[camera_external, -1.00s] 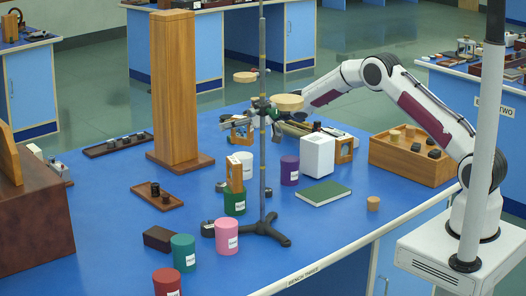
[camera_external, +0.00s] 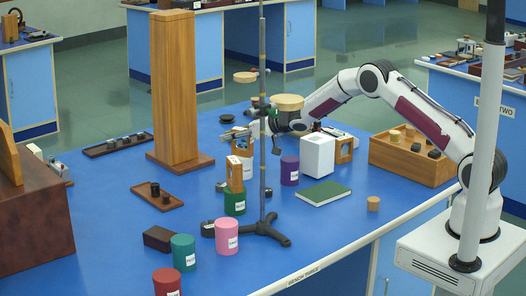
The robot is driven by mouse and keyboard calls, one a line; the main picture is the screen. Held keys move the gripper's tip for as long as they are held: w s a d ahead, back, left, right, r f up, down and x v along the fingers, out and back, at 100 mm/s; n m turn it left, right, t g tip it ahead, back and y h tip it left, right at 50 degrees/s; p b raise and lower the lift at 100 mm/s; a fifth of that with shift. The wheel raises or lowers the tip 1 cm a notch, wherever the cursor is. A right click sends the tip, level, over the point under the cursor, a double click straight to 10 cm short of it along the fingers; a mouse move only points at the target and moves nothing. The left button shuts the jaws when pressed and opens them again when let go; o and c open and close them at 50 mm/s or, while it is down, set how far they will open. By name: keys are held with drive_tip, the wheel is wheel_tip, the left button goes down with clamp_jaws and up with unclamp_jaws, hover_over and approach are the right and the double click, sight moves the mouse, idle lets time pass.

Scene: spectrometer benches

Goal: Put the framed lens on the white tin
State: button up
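A small wooden-framed lens (camera_external: 242,147) is at the fingertips of my gripper (camera_external: 250,133), upright, with the gripper apparently shut on its upper part. The white tin (camera_external: 248,168) stands directly below it in the picture, partly hidden by the frame and by another wooden frame in front. I cannot tell whether the held frame touches the tin. That other wooden frame (camera_external: 235,175) stands on the green tin (camera_external: 235,202). A third wooden frame (camera_external: 344,150) stands beside the white box.
A retort stand (camera_external: 263,190) rises just in front of my gripper, with round wooden plates on it. A purple tin (camera_external: 289,171), white box (camera_external: 318,156) and green book (camera_external: 323,193) stand to the right. A tall wooden column (camera_external: 175,90) is at left.

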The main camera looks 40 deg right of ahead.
drive_tip(key=o, duration=0.4)
drive_tip(key=shift+o, duration=0.2)
drive_tip(key=shift+r, duration=0.15)
drive_tip(key=shift+s, duration=0.15)
drive_tip(key=v, duration=1.1)
drive_tip(key=shift+s+d+r, duration=0.15)
drive_tip(key=shift+s+d, duration=0.05)
drive_tip(key=shift+s, duration=0.1)
idle(0.6)
drive_tip(key=shift+r, duration=0.1)
